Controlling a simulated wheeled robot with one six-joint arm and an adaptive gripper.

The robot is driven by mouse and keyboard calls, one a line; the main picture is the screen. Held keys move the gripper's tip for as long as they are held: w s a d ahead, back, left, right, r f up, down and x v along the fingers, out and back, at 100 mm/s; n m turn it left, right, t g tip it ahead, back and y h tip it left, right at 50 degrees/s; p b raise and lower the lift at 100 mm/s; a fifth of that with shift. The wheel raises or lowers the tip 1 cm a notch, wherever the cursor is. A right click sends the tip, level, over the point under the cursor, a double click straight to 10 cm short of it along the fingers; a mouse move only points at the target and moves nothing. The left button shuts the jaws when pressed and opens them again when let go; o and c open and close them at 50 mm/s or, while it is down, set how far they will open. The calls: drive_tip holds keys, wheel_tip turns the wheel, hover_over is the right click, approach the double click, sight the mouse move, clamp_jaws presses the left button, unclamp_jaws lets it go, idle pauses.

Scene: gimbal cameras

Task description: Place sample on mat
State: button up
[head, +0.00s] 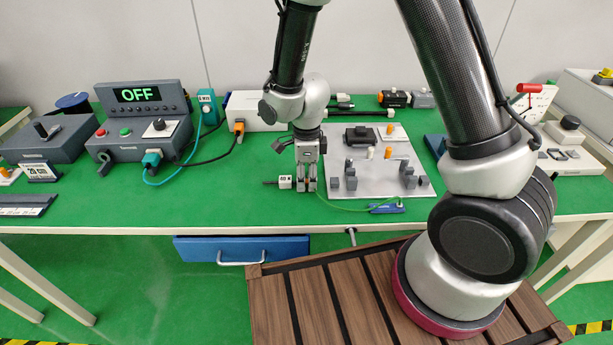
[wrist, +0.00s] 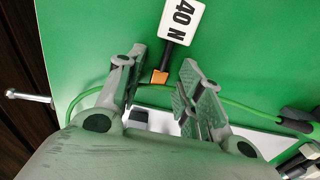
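My gripper (head: 307,187) points down at the front of the green bench, left of the grey metal plate (head: 400,188). Its fingers are apart in the wrist view (wrist: 158,80). A white block marked "40 N" (wrist: 182,18) lies just beyond the fingertips, with a black shaft and an orange end (wrist: 160,77) showing in the gap between them. The block (head: 285,182) shows just left of the fingers in the head view. I see no contact with the fingers. The green work surface (head: 220,195) may be the mat. Which object is the sample is not clear.
A thin green cable (wrist: 240,107) passes the fingers and runs toward a blue-handled tool (head: 386,208) at the bench edge. Grey blocks and orange pegs stand on the plate. A control box reading "OFF" (head: 138,95) stands left. Green bench between is clear.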

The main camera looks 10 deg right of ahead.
drive_tip(key=shift+r, duration=0.1)
wheel_tip(320, 180, up, 12)
drive_tip(key=shift+r, duration=0.15)
idle(0.4)
drive_tip(key=s+d+r+n+t, duration=0.1)
drive_tip(key=s+d+r+n, duration=0.2)
drive_tip(key=d+r+n, duration=0.3)
drive_tip(key=s+d+r+n+t, duration=0.1)
drive_tip(key=s+d+r+n, duration=0.25)
drive_tip(key=d+r, duration=0.4)
drive_tip(key=s+d+r+n+t, duration=0.2)
drive_tip(key=s+d+r+n, duration=0.3)
drive_tip(key=s+d+n, duration=0.4)
drive_tip(key=shift+s+n, duration=0.85)
drive_tip(key=shift+s, duration=0.25)
